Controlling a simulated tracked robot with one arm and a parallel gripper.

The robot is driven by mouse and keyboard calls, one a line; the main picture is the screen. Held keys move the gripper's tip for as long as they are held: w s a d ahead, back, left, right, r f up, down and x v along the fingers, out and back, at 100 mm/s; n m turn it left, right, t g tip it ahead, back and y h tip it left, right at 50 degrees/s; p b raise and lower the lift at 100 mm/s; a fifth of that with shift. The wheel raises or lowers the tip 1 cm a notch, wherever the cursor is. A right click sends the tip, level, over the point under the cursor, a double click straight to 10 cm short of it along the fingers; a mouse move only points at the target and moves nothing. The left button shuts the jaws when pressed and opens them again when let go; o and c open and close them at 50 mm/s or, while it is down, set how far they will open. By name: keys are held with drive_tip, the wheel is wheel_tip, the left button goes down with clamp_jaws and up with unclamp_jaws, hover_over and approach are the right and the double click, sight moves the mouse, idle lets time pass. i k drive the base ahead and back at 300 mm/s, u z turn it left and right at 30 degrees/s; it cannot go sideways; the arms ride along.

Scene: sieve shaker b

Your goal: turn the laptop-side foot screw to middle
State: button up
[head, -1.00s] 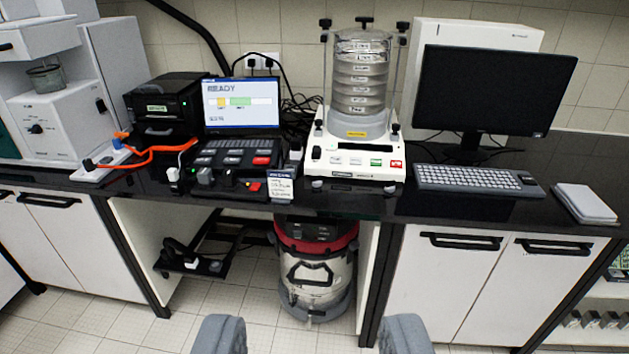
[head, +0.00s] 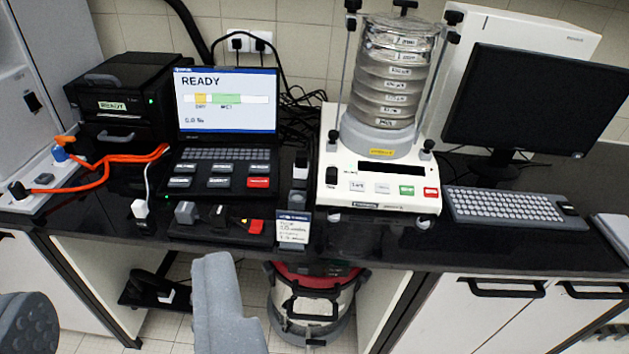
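The sieve shaker (head: 345,190) stands on the black bench, a white base with a stack of clear sieves (head: 388,85) clamped between rods. Its laptop-side foot screw (head: 333,217) shows as a small dark and pale foot under the base's front left corner. It is too small to read its turn position. Another foot (head: 424,225) shows under the front right corner. My gripper (head: 118,290) is open and empty, its two grey fingers wide apart at the lower left. It is in front of the bench, apart from the shaker and left of the foot screw.
The laptop (head: 227,105) reads READY, left of the shaker. A small sign (head: 293,229) stands at the bench front edge, close left of the foot screw. A monitor (head: 535,105) and keyboard (head: 515,206) are right. A vacuum (head: 310,310) stands below the bench.

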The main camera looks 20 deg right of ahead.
sight(333, 214)
drive_tip(key=z, duration=0.25)
drive_tip(key=i, duration=0.9)
drive_tip(key=z, duration=0.5)
